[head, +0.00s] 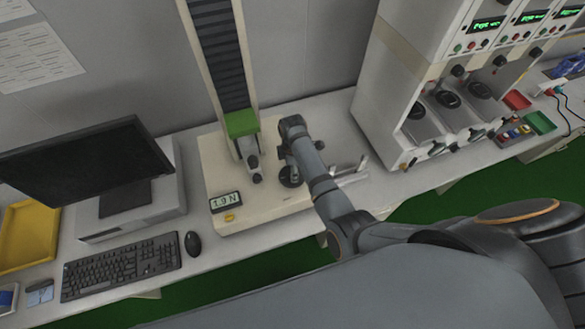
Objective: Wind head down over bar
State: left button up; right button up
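A test stand has a tall dark-ribbed column (216,50) on a cream base (240,208). Its green head (242,122) sits low on the column, with a grey-black fitting (255,170) below it. A display (225,201) on the base reads 1.9 N. My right arm reaches in from the lower right. Its wrist bends down just right of the head, over a dark round part (291,177) on the base. My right gripper's fingertips cannot be made out there. Light grey pieces (350,172) stand on the base to the right, partly behind my arm; I cannot tell if they hold the bar.
A monitor (85,165), keyboard (122,267) and mouse (193,243) are on the left, with a yellow tray (28,235) at the edge. A tall multi-station machine (400,75) stands at right. Red (516,99) and green (540,122) bins lie beyond it.

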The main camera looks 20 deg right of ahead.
jog(key=shift+r, duration=0.2)
notch_tip(320, 180, up, 7)
jog(key=shift+r, duration=0.1)
dwell(0.6)
